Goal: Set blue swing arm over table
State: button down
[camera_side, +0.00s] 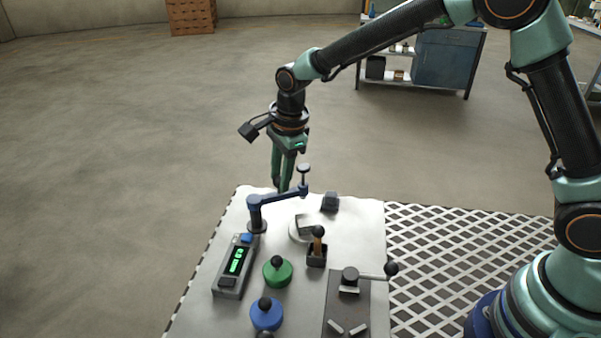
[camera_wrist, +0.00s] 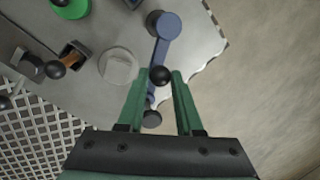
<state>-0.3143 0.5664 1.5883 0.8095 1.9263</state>
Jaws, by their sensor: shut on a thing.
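The blue swing arm (camera_side: 279,197) turns on a dark post (camera_side: 257,215) near the table's far left side. In the wrist view my gripper (camera_wrist: 160,77) is shut on the black knob. The knob's contact faces are partly hidden.
A pale round disc (camera_side: 302,229) lies close to the swing arm. A box with green digits (camera_side: 236,262), a green knob (camera_side: 277,271), a blue knob (camera_side: 266,314), a small lever (camera_side: 317,250) and a lever plate (camera_side: 346,310) stand nearer. Grating (camera_side: 460,255) lies right.

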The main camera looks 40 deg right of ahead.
jog(key=shift+a, duration=0.3)
jog(key=c, duration=0.6)
grip_release()
jog(key=shift+d, duration=0.1)
jog(key=r, duration=0.4)
jog(key=s+r, duration=0.1)
jog(key=r, duration=0.3)
jog(key=s+r, duration=0.1)
jog(key=r, duration=0.3)
jog(key=shift+s+d, duration=0.1)
jog(key=shift+d, duration=0.25)
